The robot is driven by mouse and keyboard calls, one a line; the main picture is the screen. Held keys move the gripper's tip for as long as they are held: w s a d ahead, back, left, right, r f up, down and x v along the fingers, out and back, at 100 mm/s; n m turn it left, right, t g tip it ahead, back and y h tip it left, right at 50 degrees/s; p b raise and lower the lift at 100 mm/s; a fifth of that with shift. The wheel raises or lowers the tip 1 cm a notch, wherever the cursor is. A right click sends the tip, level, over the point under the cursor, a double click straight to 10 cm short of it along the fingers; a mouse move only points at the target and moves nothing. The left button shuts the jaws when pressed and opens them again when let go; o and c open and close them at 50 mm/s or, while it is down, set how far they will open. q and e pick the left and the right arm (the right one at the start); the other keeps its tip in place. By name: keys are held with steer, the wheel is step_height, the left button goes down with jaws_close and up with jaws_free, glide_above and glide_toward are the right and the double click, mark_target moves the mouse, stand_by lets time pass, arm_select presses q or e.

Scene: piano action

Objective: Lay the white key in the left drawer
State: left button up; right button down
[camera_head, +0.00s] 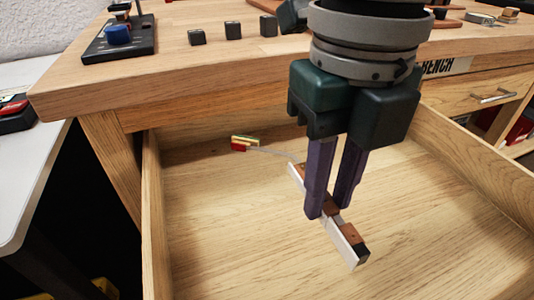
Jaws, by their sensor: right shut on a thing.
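My right gripper (331,212) points down into an open wooden drawer (210,255) under the bench. Its purple fingers are shut on the white key (340,240), a long narrow bar with a white side, brown wooden parts and a dark end. The key lies slantwise, from upper left to lower right, with its middle partly hidden by the fingers. It is inside the drawer's outline, low over the drawer floor; I cannot tell whether it touches. My left gripper is not in view.
A small red and yellow piece (241,144) with a thin pale strand lies at the drawer's back. The bench top (170,70) overhangs the drawer and bears dark blocks (233,30) and a black base with a blue knob (118,36). Another, closed drawer (480,97) is at right.

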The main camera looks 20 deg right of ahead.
steer(key=b, duration=0.1)
glide_above(311, 264)
step_height(311, 264, down, 6)
steer(key=shift+r, duration=0.2)
step_height(311, 264, down, 5)
steer(key=b, duration=0.2)
steer(key=shift+f+b, duration=0.1)
steer(key=shift+b, duration=0.3)
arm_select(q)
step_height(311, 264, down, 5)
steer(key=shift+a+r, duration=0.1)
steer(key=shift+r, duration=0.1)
arm_select(e)
steer(key=shift+f, duration=0.1)
steer(key=shift+f, duration=0.15)
steer(key=c, duration=0.7)
jaws_free()
